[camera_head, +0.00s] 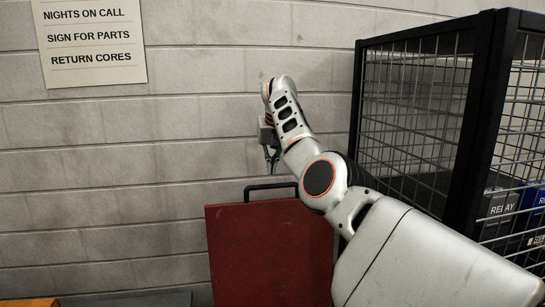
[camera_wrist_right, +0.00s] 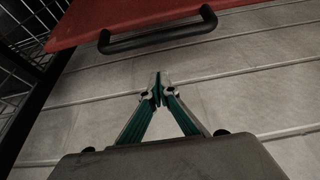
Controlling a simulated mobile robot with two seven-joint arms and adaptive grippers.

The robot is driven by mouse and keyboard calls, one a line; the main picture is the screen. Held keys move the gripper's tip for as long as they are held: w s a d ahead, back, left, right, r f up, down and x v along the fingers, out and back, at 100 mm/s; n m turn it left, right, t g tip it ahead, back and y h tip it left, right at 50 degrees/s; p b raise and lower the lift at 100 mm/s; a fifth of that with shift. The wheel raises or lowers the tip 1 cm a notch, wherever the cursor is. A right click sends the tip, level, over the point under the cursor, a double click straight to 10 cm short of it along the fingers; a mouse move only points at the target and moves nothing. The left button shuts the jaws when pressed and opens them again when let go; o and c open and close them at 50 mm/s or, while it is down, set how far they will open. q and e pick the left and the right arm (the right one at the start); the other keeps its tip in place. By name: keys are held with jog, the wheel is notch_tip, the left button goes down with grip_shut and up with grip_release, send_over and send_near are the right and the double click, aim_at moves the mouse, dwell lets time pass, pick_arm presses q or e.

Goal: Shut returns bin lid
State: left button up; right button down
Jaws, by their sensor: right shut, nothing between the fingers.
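The returns bin's red lid (camera_head: 268,250) stands raised, its broad face toward me, in front of the block wall. A black bar handle (camera_head: 270,186) sits on its top edge. The handle also shows in the right wrist view (camera_wrist_right: 158,34), with the red lid (camera_wrist_right: 120,18) beyond it. My right gripper (camera_wrist_right: 157,88) is shut and empty, apart from the handle. In the head view the right gripper (camera_head: 272,160) is above the handle, partly hidden by my wrist. The bin body is not visible. My left gripper is not in view.
A black wire-mesh cage (camera_head: 420,110) stands at the right, close to my right arm, with labelled bins (camera_head: 498,212) inside. A sign (camera_head: 90,40) hangs on the wall. An orange surface (camera_head: 30,301) shows at the lower left.

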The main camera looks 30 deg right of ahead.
jog(key=shift+s+a+f, duration=0.2)
jog(key=shift+s+f, duration=0.4)
jog(key=shift+s, duration=0.15)
jog(key=shift+s+a+f, duration=0.2)
jog(key=shift+s+f, duration=0.35)
jog(key=shift+s, duration=0.2)
jog(key=shift+s, duration=0.1)
